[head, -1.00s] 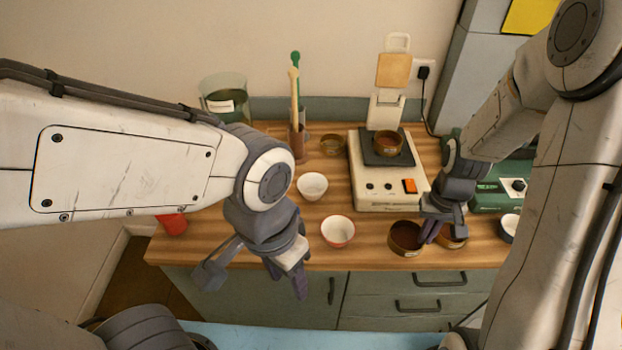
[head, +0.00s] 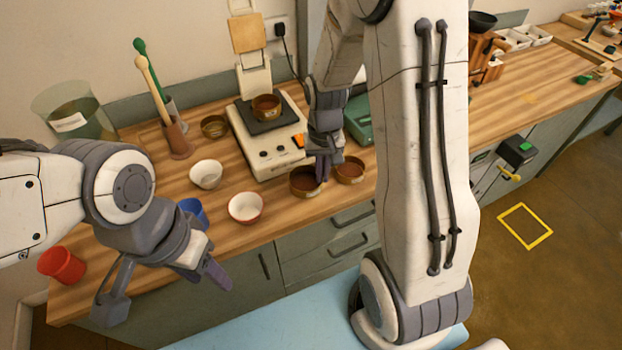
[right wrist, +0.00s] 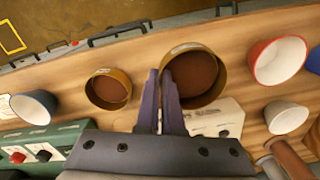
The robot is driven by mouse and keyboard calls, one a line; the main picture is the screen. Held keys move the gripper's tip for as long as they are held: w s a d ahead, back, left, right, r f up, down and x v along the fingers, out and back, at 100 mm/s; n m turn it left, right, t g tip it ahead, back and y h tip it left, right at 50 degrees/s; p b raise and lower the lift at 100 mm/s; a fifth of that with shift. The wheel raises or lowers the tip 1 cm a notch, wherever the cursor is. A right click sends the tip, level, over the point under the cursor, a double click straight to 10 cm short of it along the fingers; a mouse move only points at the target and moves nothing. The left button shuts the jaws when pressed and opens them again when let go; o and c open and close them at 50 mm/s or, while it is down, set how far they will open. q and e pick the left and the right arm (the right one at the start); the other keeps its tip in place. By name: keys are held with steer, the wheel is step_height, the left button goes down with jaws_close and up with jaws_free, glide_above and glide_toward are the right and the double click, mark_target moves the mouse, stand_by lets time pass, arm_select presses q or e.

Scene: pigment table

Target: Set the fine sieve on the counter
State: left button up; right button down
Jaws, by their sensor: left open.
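Two round brass sieves with dark reddish-brown insides are near the counter's front edge: a left one (head: 305,183) and a right one (head: 350,170). I cannot tell by look which is the fine one. My right gripper (head: 322,172) reaches down at the left sieve's right rim. In the right wrist view, its nearly closed fingers (right wrist: 164,88) straddle the rim of that larger-looking sieve (right wrist: 204,100); the other sieve (right wrist: 108,89) stands apart. Whether the gripped sieve touches the wood is unclear. My left gripper (head: 163,290) is open and empty before the counter's front edge.
A white scale (head: 268,155) bears a brass bowl (head: 266,104). White bowls (head: 206,174), (head: 246,208), a blue cup (head: 190,207) and a red cup (head: 62,266) stand to the left. A green device (head: 360,118) is behind the sieves.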

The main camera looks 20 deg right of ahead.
mark_target(313, 177)
steer(key=shift+w+a+f, duration=0.35)
steer(key=shift+w+f, duration=0.1)
steer(key=shift+w, duration=0.2)
steer(key=shift+w+a+f, duration=0.3)
steer(key=shift+w+f, duration=0.15)
steer(key=shift+w, duration=0.15)
step_height(313, 177, down, 3)
steer(key=shift+f+p, duration=0.15)
steer(key=shift+p, duration=0.4)
steer(key=shift+f, duration=0.3)
steer(key=shift+f, duration=0.15)
steer(key=c, duration=1.1)
jaws_free()
steer(key=shift+o, duration=0.2)
